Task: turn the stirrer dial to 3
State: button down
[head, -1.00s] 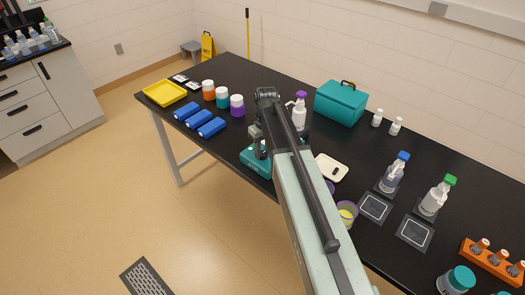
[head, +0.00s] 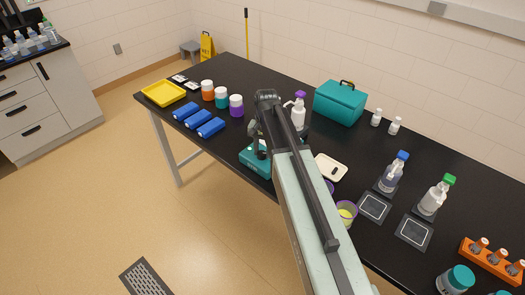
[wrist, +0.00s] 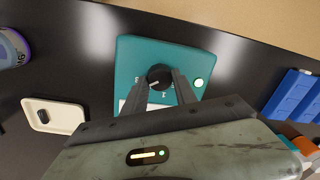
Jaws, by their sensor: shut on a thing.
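The teal stirrer (head: 256,161) stands near the front edge of the black bench, partly hidden behind my arm in the head view. In the wrist view the stirrer's teal top (wrist: 135,55) shows its black dial (wrist: 160,77) with a white pointer line and small white marks around it. My gripper (wrist: 161,84) is shut on the dial, one finger on each side. In the head view the fingers are mostly hidden by my arm.
A cream tray (wrist: 55,115) with a dark item lies left of the stirrer in the wrist view. Blue blocks (wrist: 291,95) lie to the right. A purple-rimmed cup (head: 346,213) and bottles (head: 394,172) stand right of my arm in the head view.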

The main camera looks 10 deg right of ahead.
aim_at(264, 153)
jog(key=shift+m, duration=1.2)
jog(key=c, duration=1)
grip_release()
jog(key=shift+d, duration=0.1)
jog(key=r+p, duration=0.8)
jog(key=shift+s+d, duration=0.1)
jog(key=shift+s, duration=0.1)
jog(key=shift+f, duration=0.15)
